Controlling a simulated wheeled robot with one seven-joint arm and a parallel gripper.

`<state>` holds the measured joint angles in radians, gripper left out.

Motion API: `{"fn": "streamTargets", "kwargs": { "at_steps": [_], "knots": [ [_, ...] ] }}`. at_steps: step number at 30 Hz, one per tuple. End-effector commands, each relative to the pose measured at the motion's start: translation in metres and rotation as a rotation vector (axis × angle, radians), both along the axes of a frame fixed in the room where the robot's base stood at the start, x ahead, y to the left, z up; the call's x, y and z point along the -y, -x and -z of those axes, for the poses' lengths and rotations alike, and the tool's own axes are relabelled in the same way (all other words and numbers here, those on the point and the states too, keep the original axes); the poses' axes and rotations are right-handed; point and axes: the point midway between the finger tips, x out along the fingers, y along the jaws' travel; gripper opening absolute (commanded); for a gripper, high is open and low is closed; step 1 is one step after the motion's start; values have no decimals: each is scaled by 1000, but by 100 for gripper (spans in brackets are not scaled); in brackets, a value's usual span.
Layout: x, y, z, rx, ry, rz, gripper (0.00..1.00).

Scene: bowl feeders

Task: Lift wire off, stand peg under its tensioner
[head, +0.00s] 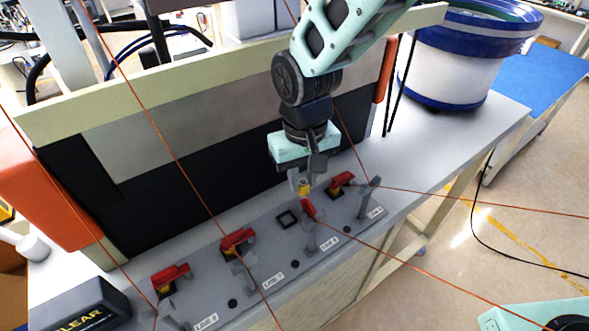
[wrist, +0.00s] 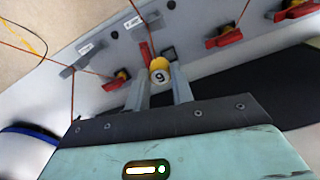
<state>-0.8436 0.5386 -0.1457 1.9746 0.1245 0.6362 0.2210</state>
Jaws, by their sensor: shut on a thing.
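My gripper (head: 303,187) is shut on a yellow peg (head: 304,187), held upright just above the grey panel. In the wrist view the peg (wrist: 159,70) sits between the fingertips, with a dark digit that looks like 9 on its end. An empty black square socket (head: 288,218) lies on the panel, below and left of the peg. Beside it a red tensioner lever (head: 308,208) stands at a grey post (head: 312,238); no peg shows under it. An orange wire (head: 420,271) runs from near this post toward the lower right.
Other red levers (head: 237,241) (head: 170,274) (head: 342,179) stand along the panel (head: 262,258) with yellow and black parts under them. Orange wires cross the scene on both sides. A black and silver machine face (head: 200,135) rises behind; a bowl feeder (head: 455,65) stands right.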

Motion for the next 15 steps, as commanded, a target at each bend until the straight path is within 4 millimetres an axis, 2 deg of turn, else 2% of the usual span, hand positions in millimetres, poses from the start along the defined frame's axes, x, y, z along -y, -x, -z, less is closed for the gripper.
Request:
{"fn": "streamTargets", "kwargs": {
  "at_steps": [15],
  "knots": [
    [33, 50, 2, 0, 0, 0, 1]
  ]
}}
